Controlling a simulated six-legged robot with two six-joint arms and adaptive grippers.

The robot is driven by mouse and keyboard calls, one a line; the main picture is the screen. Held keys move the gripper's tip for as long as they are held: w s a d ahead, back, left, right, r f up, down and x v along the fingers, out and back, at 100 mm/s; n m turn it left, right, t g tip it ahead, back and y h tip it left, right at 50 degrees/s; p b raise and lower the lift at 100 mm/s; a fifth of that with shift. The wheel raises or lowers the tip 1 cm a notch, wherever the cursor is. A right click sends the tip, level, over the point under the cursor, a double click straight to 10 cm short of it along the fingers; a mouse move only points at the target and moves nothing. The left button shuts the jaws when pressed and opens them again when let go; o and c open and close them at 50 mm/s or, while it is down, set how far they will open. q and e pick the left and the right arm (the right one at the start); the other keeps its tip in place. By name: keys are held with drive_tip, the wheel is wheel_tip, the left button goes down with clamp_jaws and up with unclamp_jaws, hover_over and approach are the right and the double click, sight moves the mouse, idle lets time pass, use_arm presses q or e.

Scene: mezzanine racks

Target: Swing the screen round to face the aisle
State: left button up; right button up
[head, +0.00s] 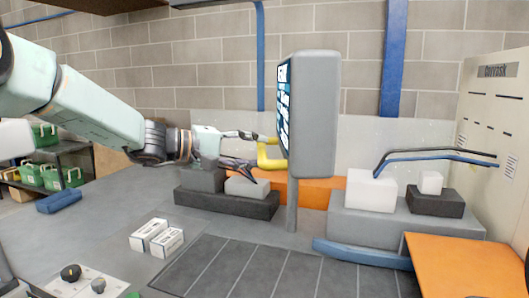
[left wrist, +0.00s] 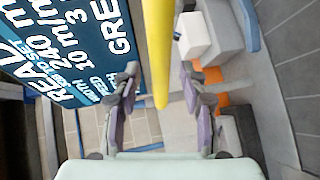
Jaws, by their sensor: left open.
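The screen (head: 314,115) is a grey upright housing on a post (head: 292,205); its lit blue display (head: 284,108) faces left and shows only as a narrow strip. A yellow handle (head: 268,158) sticks out from the display side. My left gripper (head: 257,153) is at the handle with its fingers open. In the left wrist view the yellow handle (left wrist: 157,50) runs between the two spread fingers (left wrist: 158,72), without a visible grip, and the display (left wrist: 70,45) with white lettering fills the upper left. My right gripper is not in view.
A tall beige panel (head: 490,140) stands at the right. Small white cartons (head: 150,235) lie on the grey bench, and an orange surface (head: 465,262) is at front right.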

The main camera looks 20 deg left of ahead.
use_arm(q)
drive_tip(key=shift+x, duration=0.85)
drive_tip(key=shift+w+d+f, duration=0.15)
drive_tip(key=shift+w+d, duration=0.3)
drive_tip(key=shift+s, duration=0.2)
drive_tip(key=c, duration=0.5)
drive_tip(key=shift+a, duration=0.1)
clamp_jaws()
